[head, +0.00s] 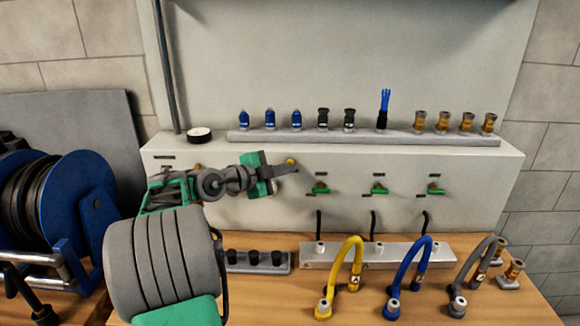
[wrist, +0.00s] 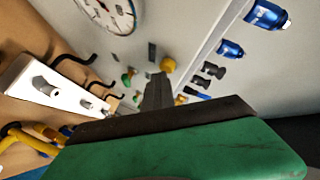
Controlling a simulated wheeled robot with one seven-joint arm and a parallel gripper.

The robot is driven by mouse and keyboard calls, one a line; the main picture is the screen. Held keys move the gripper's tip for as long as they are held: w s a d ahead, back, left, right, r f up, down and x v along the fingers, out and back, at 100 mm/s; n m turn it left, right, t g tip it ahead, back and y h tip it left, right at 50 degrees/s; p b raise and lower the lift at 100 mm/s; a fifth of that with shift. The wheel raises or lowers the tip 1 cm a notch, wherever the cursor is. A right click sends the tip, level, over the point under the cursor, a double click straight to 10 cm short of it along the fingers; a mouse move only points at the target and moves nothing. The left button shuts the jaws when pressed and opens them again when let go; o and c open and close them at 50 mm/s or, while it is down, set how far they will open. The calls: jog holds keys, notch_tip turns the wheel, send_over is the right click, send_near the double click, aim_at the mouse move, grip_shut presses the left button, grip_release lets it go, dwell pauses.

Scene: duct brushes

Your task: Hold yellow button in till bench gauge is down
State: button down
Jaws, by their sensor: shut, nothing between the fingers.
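The yellow button (head: 290,162) is a small round knob on the pale bench panel, left of the green-handled valves. It also shows in the wrist view (wrist: 168,64), beside my fingertips. My gripper (head: 294,170) is shut and empty, its tips close to the button at the panel face. I cannot tell whether they touch or press it. In the wrist view the dark fingers (wrist: 158,82) are together. A round white dial gauge (wrist: 106,12) is cut off by the top edge there; its reading is too unclear to tell. In the head view I cannot make out the gauge; my arm covers part of the panel.
Green-handled valves (head: 379,188) line the panel to the right. A grey rail (head: 360,138) above holds blue, black and brass fittings. Yellow (head: 356,262), blue (head: 408,265) and grey hoses (head: 475,265) stand on the wooden bench. A blue reel (head: 80,190) is at left.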

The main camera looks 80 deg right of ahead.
jog(key=shift+s+a+b, duration=0.2)
jog(key=shift+a+b, duration=0.7)
jog(key=shift+b, duration=0.05)
jog(key=shift+s+a+b, duration=0.2)
jog(key=shift+a+b, duration=0.5)
jog(key=shift+a, duration=0.1)
jog(key=shift+s+a+b, duration=0.15)
jog(key=shift+a+b, duration=0.5)
jog(key=shift+a, duration=0.2)
jog(key=shift+s+a+b, duration=0.2)
jog(key=shift+a+b, duration=0.5)
jog(key=shift+a, duration=0.1)
